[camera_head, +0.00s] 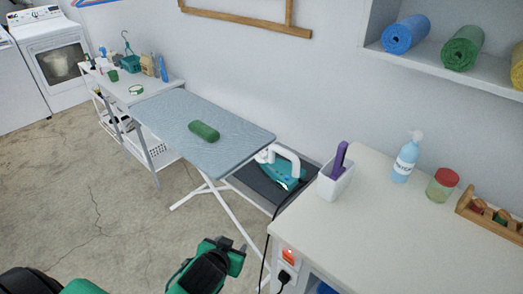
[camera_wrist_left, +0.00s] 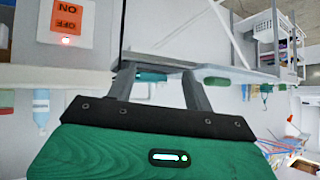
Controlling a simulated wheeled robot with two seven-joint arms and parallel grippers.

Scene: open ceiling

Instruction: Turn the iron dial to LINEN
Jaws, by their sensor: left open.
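The iron (camera_head: 283,177), teal with a white handle, rests on a dark panel (camera_head: 256,187) at the right end of the ironing board (camera_head: 175,112). Its dial cannot be made out. In the head view my left gripper (camera_head: 222,260) is low in the middle, in front of the board's near end and apart from the iron. In the left wrist view, which looks upside down, the two fingers (camera_wrist_left: 158,72) are spread with nothing held. A teal part of the iron (camera_wrist_left: 150,76) shows beyond them. My right gripper is not in view.
A white table (camera_head: 420,235) at right carries a white holder (camera_head: 335,182), a blue bottle (camera_head: 405,160) and a red-lidded jar (camera_head: 442,185). A lit switch (camera_head: 289,254) and plugged cord are on its side. Open floor lies left.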

